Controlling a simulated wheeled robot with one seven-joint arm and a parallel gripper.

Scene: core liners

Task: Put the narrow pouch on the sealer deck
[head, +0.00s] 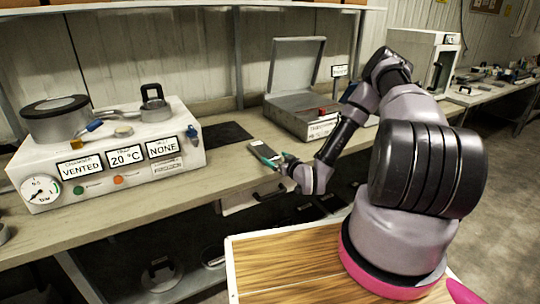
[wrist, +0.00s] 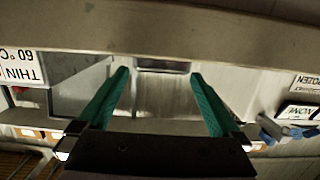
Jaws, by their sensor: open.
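A small flat grey piece (head: 264,151), seemingly the narrow pouch, lies near the bench's front edge. My gripper (head: 284,160) is just to its right, its green fingers spread. In the wrist view, which is upside down, my open gripper (wrist: 160,75) has a grey shape (wrist: 163,65) between its fingertips, probably the same pouch; I cannot tell whether they touch. A grey box with a raised lid (head: 295,112), apparently the sealer, stands behind and right of the pouch. Its flat top carries a small red part.
A white chamber machine (head: 110,160) with labels and a round gauge stands on the bench at left. A dark mat (head: 225,135) lies between it and the sealer. A white cabinet (head: 420,62) stands farther right. A wood-topped surface (head: 285,265) is in the foreground.

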